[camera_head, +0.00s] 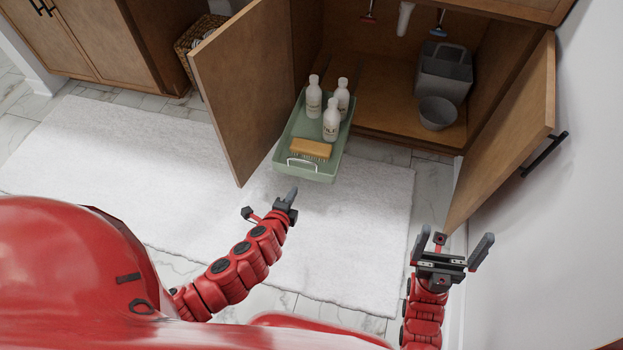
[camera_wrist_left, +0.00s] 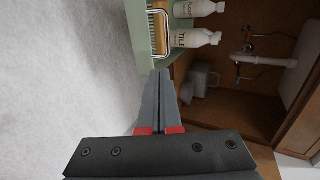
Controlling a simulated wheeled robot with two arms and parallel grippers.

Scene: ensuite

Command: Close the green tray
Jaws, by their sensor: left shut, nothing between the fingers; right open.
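The green tray (camera_head: 296,127) is pulled partway out of the open wooden cabinet in the head view. It holds several white bottles (camera_head: 331,118) and a wooden brush (camera_head: 310,148), and has a pale handle (camera_head: 301,163) on its front. My left gripper (camera_head: 292,194) is shut and empty, a little in front of the tray's front side. In the left wrist view the shut fingers (camera_wrist_left: 160,75) point toward the front of the tray (camera_wrist_left: 137,30); whether they touch it I cannot tell. My right gripper (camera_head: 459,244) is open and empty, below the right cabinet door.
The left door (camera_head: 240,90) and right door (camera_head: 515,130) of the cabinet stand open on either side. A grey caddy (camera_head: 444,75) and a grey bucket (camera_head: 437,113) stand inside on the right. A white rug (camera_head: 110,160) covers the floor. A wicker basket (camera_head: 186,45) stands at the back.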

